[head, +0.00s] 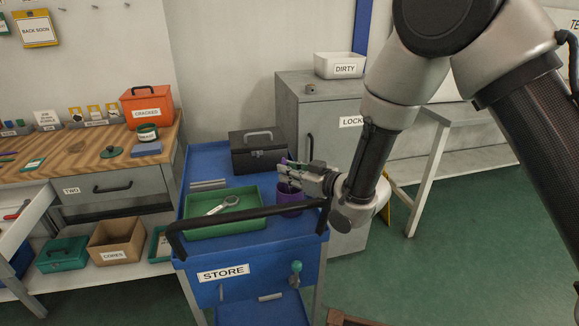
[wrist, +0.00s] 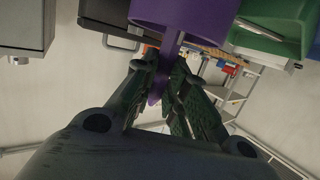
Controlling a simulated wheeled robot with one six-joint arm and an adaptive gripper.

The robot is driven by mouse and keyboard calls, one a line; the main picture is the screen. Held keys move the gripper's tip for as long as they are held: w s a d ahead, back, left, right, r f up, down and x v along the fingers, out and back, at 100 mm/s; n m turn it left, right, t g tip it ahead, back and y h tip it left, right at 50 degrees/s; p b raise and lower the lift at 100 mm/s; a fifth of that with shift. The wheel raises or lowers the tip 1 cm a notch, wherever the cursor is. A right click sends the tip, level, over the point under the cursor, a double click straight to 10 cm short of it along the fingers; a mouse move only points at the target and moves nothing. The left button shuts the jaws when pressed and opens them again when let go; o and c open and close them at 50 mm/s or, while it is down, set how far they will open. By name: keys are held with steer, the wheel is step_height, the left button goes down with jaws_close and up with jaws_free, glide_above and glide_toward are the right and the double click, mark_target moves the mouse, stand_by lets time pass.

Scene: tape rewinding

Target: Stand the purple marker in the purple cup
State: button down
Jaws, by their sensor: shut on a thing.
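The purple cup (head: 289,207) stands on the blue trolley's top, right of the green tray. My gripper (head: 290,176) is right above the cup and hides part of its rim. In the wrist view, my gripper (wrist: 163,92) is shut on the purple marker (wrist: 158,86), which lies between both dark fingers. The marker reaches toward the purple cup (wrist: 180,12) at the top of that view and overlaps its edge. I cannot tell whether its end is inside the cup. In the head view only a bit of purple shows at the fingers.
The green tray (head: 190,229) holds a silver-and-white tool (head: 222,205). A dark toolbox (head: 251,152) stands behind on the blue trolley (head: 228,272). A black handle bar (head: 245,217) crosses the trolley's front. A grey cabinet (head: 333,125) stands behind, right.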

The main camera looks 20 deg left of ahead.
steer(key=shift+f, duration=0.25)
steer(key=c, duration=1.4)
jaws_free()
steer(key=shift+o, duration=0.2)
step_height(320, 180, up, 10)
steer(key=shift+f, duration=0.1)
